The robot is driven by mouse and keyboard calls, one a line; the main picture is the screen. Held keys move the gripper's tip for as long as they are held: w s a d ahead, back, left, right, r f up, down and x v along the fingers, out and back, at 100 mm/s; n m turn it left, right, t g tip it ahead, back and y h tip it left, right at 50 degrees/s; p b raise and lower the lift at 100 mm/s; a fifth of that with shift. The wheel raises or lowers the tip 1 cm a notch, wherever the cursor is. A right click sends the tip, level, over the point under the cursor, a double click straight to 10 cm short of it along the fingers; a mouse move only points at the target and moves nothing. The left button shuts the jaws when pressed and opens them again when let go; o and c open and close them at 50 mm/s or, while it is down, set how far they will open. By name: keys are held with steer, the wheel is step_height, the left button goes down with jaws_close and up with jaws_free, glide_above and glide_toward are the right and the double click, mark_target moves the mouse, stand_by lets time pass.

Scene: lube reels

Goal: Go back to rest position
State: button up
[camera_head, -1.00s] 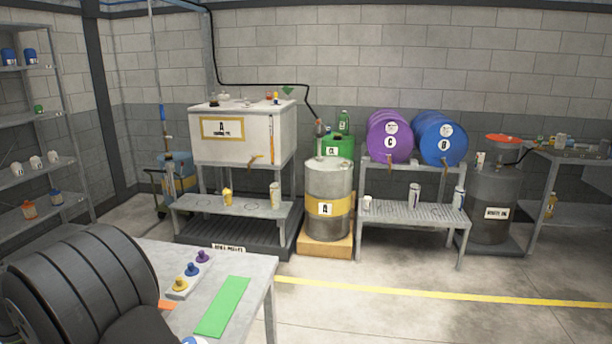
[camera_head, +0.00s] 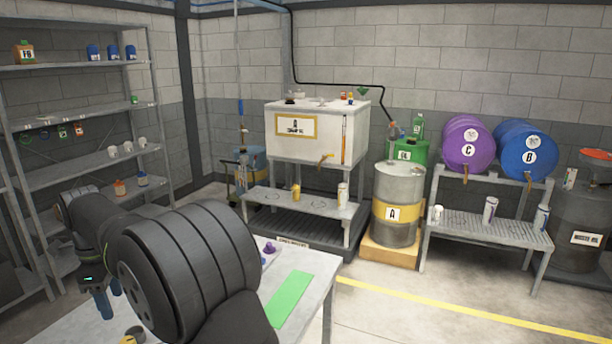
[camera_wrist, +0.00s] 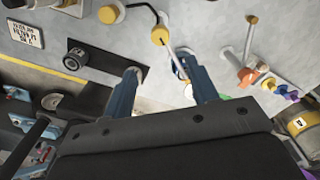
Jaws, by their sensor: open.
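My gripper (camera_head: 104,308) hangs at the lower left of the head view, beyond my dark ribbed arm, with its blue fingers pointing down. In the wrist view, the two blue fingers of my gripper (camera_wrist: 162,78) stand apart with nothing between them. Grey surface shows behind the fingers. The near work table (camera_head: 318,285) lies below and to the right of the gripper in the head view, partly hidden by my arm.
A green mat (camera_head: 290,298) lies on the table. Shelving (camera_head: 85,68) stands at the left. A white tank (camera_head: 310,135), drum A (camera_head: 397,190), purple drum C (camera_head: 468,143) and blue drum B (camera_head: 525,150) line the back. Open floor (camera_head: 400,325) lies right of the table.

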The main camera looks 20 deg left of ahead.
mark_target(127, 341)
step_height(127, 341, down, 13)
steer(key=shift+f, duration=0.1)
steer(key=n, duration=1.2)
steer(key=shift+n, duration=0.4)
steer(key=n, duration=0.4)
